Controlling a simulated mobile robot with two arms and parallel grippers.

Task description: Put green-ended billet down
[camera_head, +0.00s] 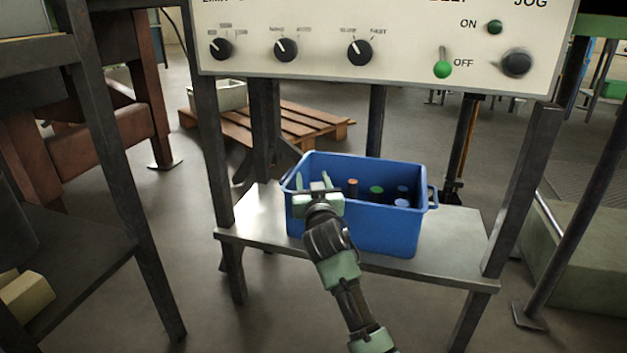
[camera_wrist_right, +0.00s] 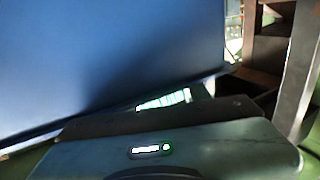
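A blue bin (camera_head: 385,236) stands on a metal shelf under the control panel. Inside it, a green-ended billet (camera_head: 376,189) stands among other billets, to the right of an orange-ended one (camera_head: 352,182). My right gripper (camera_head: 313,182) is over the left part of the bin, to the left of the green-ended billet and apart from it. Its two fingers are spread, with nothing visible between them. In the right wrist view the blue bin wall (camera_wrist_right: 110,60) fills much of the picture, and the fingertips are not clear. My left gripper is not in view.
Blue-ended billets (camera_head: 402,202) stand at the bin's right. The metal shelf (camera_head: 455,240) has bare room right of the bin. The control panel (camera_head: 390,40) hangs above, with legs either side. A wooden pallet (camera_head: 300,122) with a grey box (camera_head: 232,95) lies behind.

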